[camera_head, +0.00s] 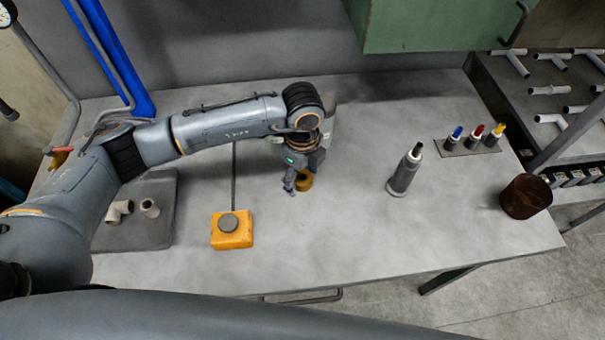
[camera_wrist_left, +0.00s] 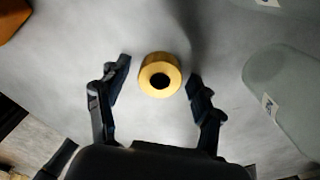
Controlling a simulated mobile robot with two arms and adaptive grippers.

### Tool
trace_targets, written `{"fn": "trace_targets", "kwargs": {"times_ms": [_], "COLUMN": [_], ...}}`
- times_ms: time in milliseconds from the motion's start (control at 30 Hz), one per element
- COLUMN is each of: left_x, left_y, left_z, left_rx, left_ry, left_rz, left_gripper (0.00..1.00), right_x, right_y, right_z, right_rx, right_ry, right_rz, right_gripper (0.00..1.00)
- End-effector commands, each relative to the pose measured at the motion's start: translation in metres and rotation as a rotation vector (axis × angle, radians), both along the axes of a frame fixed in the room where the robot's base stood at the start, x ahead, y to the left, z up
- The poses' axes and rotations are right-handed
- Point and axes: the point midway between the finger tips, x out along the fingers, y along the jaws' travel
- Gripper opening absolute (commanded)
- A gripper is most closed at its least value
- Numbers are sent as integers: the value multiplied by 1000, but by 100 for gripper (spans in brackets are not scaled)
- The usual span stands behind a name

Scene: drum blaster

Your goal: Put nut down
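The nut (camera_head: 306,181) is a short brass-yellow ring with a dark hole, standing on the grey table. In the left wrist view the nut (camera_wrist_left: 160,76) lies between the spread fingertips, with a gap on each side. My left gripper (camera_head: 296,187) points down at the nut and partly covers it in the head view. In the left wrist view my left gripper (camera_wrist_left: 158,75) is open and empty. My right gripper is not in view.
An orange box with a round grey button (camera_head: 229,224) stands left of the nut. A grey bottle with a black tip (camera_head: 405,172), a brown cylinder (camera_head: 526,196) and a small rack of coloured-tip pieces (camera_head: 468,146) are to the right. A grey mat (camera_head: 160,230) holds pale pipe fittings. The table's front middle is clear.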

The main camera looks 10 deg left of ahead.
Motion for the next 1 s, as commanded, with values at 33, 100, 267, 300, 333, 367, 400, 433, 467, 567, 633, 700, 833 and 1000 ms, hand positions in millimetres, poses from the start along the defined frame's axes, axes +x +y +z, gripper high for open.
{"fn": "trace_targets", "kwargs": {"times_ms": [33,100,267,300,333,367,400,433,467,567,633,700,833,1000], "left_x": [0,0,0,0,1,1,2,1,1,2,2,1,1,0], "left_y": [0,0,0,0,0,0,-1,0,0,0,0,0,0,0], "left_z": [0,0,7,11,14,16,22,28,34,58,74,88,110,126], "left_rx": [0,0,0,0,0,-1,-2,-2,-2,-2,-3,-2,-1,0], "left_ry": [0,0,-1,-1,-2,-4,-6,-6,-6,-7,-7,-6,-4,-1], "left_rz": [0,0,0,0,0,0,-1,-1,-2,-1,-2,-1,-2,-1], "left_gripper": [66,66,66,66,66,66,66,66,66,66,66,66,66,66], "right_x": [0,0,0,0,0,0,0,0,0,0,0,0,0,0], "right_y": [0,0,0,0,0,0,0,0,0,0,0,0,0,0], "right_z": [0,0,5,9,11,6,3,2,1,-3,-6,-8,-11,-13], "right_rx": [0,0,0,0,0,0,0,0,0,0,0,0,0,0], "right_ry": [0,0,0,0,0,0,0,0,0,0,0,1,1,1], "right_rz": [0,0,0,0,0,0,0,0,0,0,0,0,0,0], "right_gripper": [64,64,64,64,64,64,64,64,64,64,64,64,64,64]}}
